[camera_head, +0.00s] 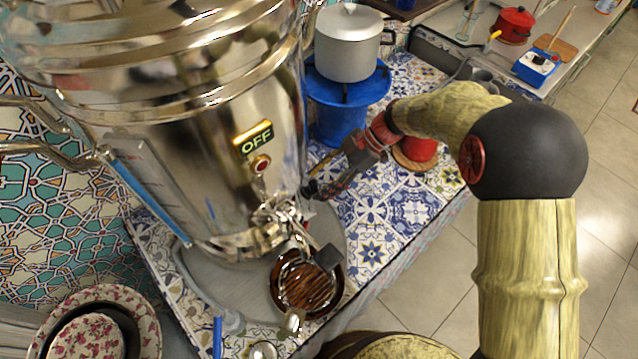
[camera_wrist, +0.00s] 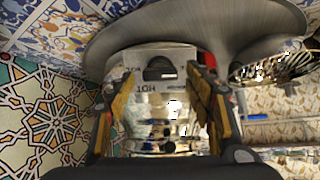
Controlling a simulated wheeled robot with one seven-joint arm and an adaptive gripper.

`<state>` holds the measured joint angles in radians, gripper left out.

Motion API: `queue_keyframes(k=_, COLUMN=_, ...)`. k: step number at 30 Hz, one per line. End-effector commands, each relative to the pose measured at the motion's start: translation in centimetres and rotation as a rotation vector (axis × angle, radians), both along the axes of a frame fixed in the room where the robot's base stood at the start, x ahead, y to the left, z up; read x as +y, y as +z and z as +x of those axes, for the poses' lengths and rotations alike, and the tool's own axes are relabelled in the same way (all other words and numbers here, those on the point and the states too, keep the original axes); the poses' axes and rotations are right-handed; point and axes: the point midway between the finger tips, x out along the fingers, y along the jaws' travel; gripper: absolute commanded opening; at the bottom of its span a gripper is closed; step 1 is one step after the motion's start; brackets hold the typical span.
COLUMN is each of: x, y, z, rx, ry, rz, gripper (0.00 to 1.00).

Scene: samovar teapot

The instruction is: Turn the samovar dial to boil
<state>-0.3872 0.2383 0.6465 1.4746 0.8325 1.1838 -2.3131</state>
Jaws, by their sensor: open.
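My gripper (camera_head: 311,189) is low beside the samovar's right side. In the wrist view its open fingers (camera_wrist: 153,88) frame the dial from either side, with nothing clearly held. Whether a fingertip touches the dial or plate I cannot tell. The dial is hidden in the head view.
A brown bowl-like vessel (camera_head: 308,288) stands below the samovar's tap (camera_head: 280,213). A white lidded pot (camera_head: 348,50) sits on a blue stand (camera_head: 350,100) behind my gripper. A small red object (camera_head: 418,150) is near my forearm.

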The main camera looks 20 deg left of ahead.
Motion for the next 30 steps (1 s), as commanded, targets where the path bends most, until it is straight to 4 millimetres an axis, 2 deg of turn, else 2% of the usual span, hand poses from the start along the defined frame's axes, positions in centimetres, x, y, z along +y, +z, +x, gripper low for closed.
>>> queue_keyframes(k=12, x=0.44, y=-0.55, z=-0.36, rx=0.000, ry=0.000, rz=0.000, gripper=0.52)
queue_keyframes(k=30, x=0.42, y=-0.55, z=-0.35, rx=-0.001, ry=0.000, rz=-0.001, gripper=0.18)
